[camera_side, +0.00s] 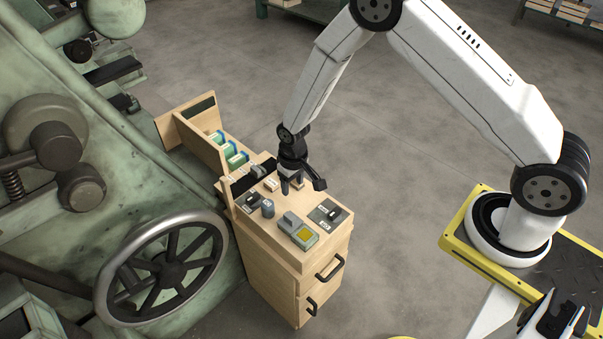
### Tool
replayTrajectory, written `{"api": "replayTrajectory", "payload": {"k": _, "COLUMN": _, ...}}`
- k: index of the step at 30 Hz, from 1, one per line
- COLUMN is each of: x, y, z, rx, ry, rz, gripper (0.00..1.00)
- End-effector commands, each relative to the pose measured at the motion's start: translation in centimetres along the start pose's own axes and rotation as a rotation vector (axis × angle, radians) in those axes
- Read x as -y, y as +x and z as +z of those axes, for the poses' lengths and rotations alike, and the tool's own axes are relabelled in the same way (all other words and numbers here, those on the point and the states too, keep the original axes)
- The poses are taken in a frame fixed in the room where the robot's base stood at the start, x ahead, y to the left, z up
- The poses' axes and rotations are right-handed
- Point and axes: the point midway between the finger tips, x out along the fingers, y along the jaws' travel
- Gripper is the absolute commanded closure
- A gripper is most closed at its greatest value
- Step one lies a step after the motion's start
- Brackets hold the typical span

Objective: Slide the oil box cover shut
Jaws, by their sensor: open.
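My gripper (291,187) is open and points down over the back part of the wooden cabinet top (285,252). Its dark fingers are close to the top, near a small pale block (271,184). Whether they touch anything is too small to tell. I cannot tell for certain which item is the oil box or its cover. Candidates on the top are a dark flat plate with a raised part (328,212) at the right and a similar dark unit (249,201) at the left. The area behind the fingers is partly hidden.
A dark cylinder (267,209) and a grey-green device with a yellow face (304,236) stand on the top. Several green-and-white boxes (233,155) sit in a wooden rack behind. A green machine with a handwheel (163,268) borders the left.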

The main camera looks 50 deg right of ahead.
Motion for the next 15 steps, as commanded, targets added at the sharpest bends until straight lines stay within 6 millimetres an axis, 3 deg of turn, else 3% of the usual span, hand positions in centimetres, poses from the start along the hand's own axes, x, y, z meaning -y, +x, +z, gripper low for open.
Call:
{"api": "replayTrajectory", "payload": {"k": 1, "x": 0.2, "y": 1.4, "z": -0.1, "rx": 0.011, "ry": -0.001, "rz": 0.001, "gripper": 0.38}}
{"api": "replayTrajectory", "payload": {"k": 6, "x": 0.8, "y": 4.5, "z": -0.3, "rx": 0.029, "ry": 0.0, "rz": 0.003, "gripper": 0.38}}
{"api": "replayTrajectory", "payload": {"k": 15, "x": 1.0, "y": 6.1, "z": -0.3, "rx": 0.037, "ry": 0.001, "rz": 0.004, "gripper": 0.38}}
